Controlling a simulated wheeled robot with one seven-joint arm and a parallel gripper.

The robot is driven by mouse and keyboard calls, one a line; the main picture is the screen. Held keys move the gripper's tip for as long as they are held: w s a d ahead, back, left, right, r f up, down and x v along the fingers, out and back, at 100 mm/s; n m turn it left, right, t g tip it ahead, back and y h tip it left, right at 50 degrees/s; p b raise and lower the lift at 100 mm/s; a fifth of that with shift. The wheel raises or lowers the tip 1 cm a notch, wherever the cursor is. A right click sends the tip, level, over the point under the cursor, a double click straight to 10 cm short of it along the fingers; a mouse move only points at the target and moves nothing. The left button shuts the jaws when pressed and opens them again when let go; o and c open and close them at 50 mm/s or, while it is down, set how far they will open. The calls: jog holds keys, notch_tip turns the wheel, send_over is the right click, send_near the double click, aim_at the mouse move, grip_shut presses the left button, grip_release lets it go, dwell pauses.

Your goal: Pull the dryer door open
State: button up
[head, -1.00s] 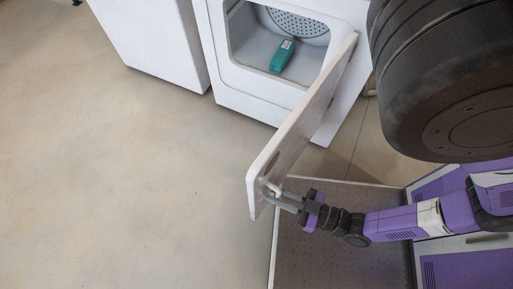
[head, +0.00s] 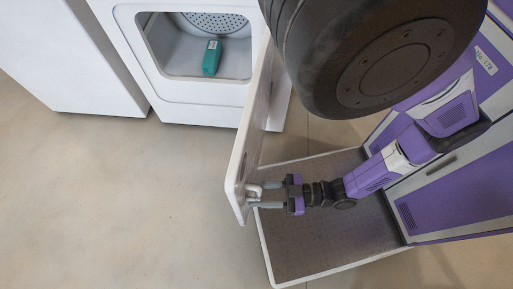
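The white dryer (head: 185,105) stands at the top with its front opening uncovered. Its door (head: 247,150) is swung well out from the body, hinged on the right side, and is seen nearly edge-on. A small pale handle (head: 254,189) sits near the door's free end on its right-hand face. My gripper (head: 257,196) is at this handle, with its two grey fingers visibly apart, one on either side of it. Whether the fingertips touch the handle is hard to tell.
A teal box (head: 211,58) lies inside the dryer drum. A white appliance (head: 70,60) stands left of the dryer. The concrete floor (head: 120,200) is clear at the left and in front of the dryer.

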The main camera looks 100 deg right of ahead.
jog(key=shift+s, duration=0.1)
jog(key=v, duration=0.7)
jog(key=shift+s+b, duration=0.3)
dwell(0.3)
